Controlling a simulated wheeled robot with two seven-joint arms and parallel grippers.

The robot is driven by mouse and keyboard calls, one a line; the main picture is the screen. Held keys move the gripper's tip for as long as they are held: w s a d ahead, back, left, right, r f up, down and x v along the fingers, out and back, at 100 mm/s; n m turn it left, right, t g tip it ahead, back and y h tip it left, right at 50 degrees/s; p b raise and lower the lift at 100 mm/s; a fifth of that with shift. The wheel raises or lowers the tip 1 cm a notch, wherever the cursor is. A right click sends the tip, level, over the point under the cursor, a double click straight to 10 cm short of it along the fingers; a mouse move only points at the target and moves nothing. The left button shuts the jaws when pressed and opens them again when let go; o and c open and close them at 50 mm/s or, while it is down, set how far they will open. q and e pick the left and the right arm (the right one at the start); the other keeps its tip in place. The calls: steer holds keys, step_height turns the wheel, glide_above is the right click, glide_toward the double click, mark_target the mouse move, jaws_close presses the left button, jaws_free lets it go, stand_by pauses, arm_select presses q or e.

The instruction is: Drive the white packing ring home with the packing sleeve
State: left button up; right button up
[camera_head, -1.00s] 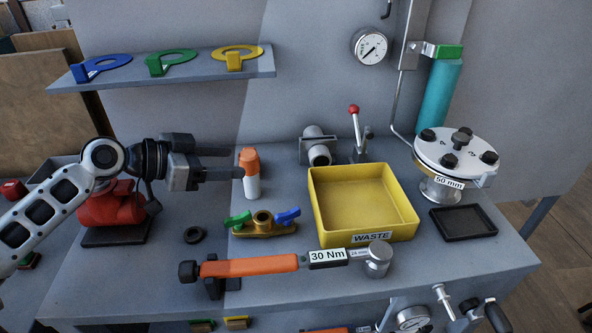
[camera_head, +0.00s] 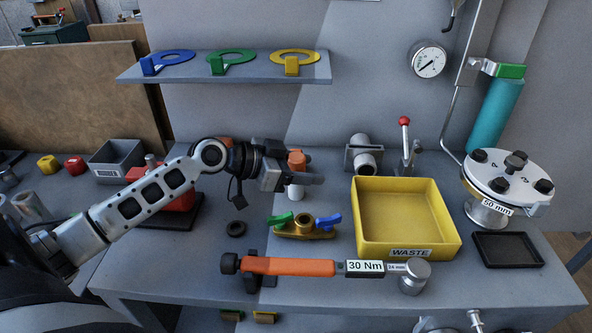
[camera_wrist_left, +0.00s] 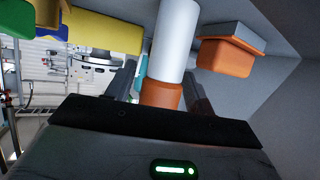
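An upright cylinder with an orange top and white body, which looks like the packing sleeve (camera_head: 297,158), stands on the bench left of the yellow tray. My left gripper (camera_head: 305,180) is at it, with the fingers on either side. In the left wrist view the sleeve's orange band (camera_wrist_left: 161,95) lies between the fingers, with a thin gap at the left finger, so the gripper looks open. A grey horizontal tube on a bracket (camera_head: 364,155) stands at the bench's back. I cannot make out the white packing ring. My right gripper is out of view.
The yellow WASTE tray (camera_head: 440,225) is right of the sleeve. A shelf (camera_head: 230,70) hangs behind.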

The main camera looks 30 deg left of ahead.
arm_select(q)
steer(key=c, duration=0.8)
steer(key=shift+c, duration=0.2)
steer(key=shift+r, duration=0.15)
steer(key=shift+r, duration=0.6)
steer(key=s+r, duration=1.1)
steer(key=s, duration=0.3)
steer(key=shift+d+r, duration=0.3)
steer(key=shift+d, duration=0.05)
steer(key=shift+o, duration=0.4)
steer(key=shift+c, duration=0.4)
